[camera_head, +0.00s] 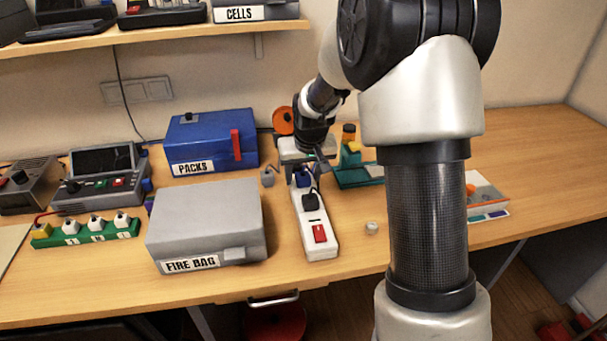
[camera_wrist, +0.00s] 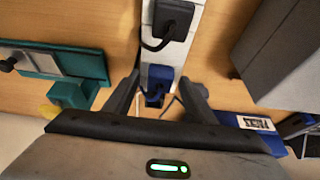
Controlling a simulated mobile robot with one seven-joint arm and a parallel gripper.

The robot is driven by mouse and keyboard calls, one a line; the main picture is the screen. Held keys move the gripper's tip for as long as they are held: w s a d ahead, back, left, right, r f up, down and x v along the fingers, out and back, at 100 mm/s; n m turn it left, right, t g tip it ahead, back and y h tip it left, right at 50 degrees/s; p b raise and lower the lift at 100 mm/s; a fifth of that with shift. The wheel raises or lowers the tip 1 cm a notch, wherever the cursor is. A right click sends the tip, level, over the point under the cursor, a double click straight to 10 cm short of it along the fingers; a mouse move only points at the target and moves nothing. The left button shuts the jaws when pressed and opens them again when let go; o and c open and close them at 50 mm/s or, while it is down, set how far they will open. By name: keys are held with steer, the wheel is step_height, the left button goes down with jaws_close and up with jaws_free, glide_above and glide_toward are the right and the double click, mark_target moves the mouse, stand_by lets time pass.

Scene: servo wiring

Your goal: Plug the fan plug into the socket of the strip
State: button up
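The white strip (camera_head: 317,236) lies on the bench with a red switch at its near end. A black plug (camera_head: 311,202) sits in it, and a blue plug (camera_head: 303,179) is at its far part. My gripper (camera_head: 312,162) is over the far end of the strip. In the wrist view my gripper (camera_wrist: 159,82) has its fingers apart, with the blue plug (camera_wrist: 155,92) between them and gaps on both sides. A small grey plug-like piece (camera_head: 267,178) stands left of the strip. I cannot tell which piece is the fan plug; my gripper hides the strip's far end.
A grey FIRE BAG box (camera_head: 205,218) stands close left of the strip, with a blue PACKS box (camera_head: 212,143) behind it. A teal stand (camera_head: 358,176) is close on the right.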

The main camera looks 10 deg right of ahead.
steer(key=p+v, duration=0.1)
steer(key=v, duration=1.6)
steer(key=shift+r+p, duration=0.25)
steer(key=shift+p, duration=0.1)
steer(key=s+r+p, duration=0.5)
steer(key=s+r, duration=0.1)
steer(key=s, duration=0.6)
steer(key=s+r+t+p, duration=0.1)
steer(key=s+r+p, duration=0.4)
steer(key=s, duration=0.8)
steer(key=shift+s+r, duration=0.2)
steer(key=shift+r, duration=0.8)
steer(key=shift+r, duration=0.1)
